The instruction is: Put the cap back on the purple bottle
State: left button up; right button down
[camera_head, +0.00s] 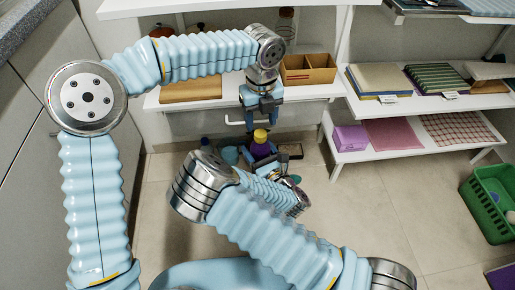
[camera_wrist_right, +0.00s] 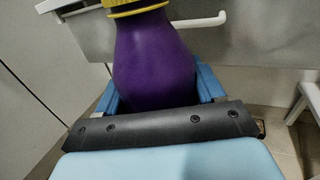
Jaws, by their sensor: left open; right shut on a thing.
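The purple bottle (camera_head: 259,150) stands upright in my right gripper (camera_head: 265,161). The wrist view shows the purple body (camera_wrist_right: 153,65) between the two blue fingers of my right gripper (camera_wrist_right: 158,92), which are shut on it. A yellow cap (camera_head: 260,135) shows at the bottle's top in the head view. The wrist view cuts off the top and shows yellow at the neck (camera_wrist_right: 134,8), so how firmly the cap sits cannot be told. My left gripper (camera_head: 262,117) is open, pointing down just above the yellow cap, with its fingers apart and nothing visible between them.
A drawer front with a white handle (camera_head: 236,123) is behind the bottle. A shelf with a wooden box (camera_head: 308,70) is above. Teal and dark items (camera_head: 229,154) lie low around the bottle. A white rack (camera_head: 420,155) and green basket (camera_head: 488,205) stand right. The middle floor is clear.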

aim_at(260, 133)
pick_arm(q)
jog(key=n, duration=0.4)
jog(key=shift+r+n, duration=0.3)
jog(key=shift+r, duration=0.05)
jog(key=n, duration=0.3)
jog(key=shift+r, duration=0.25)
jog(key=n, duration=0.5)
jog(key=shift+r+n, duration=0.3)
jog(key=shift+r, duration=0.1)
jog(key=n, duration=0.5)
jog(key=shift+r, duration=0.35)
jog(key=n, duration=0.6)
jog(key=shift+r, duration=0.35)
jog(key=shift+f, duration=0.15)
jog(key=shift+f, duration=3.9)
jog(key=shift+c, duration=0.5)
grip_shut()
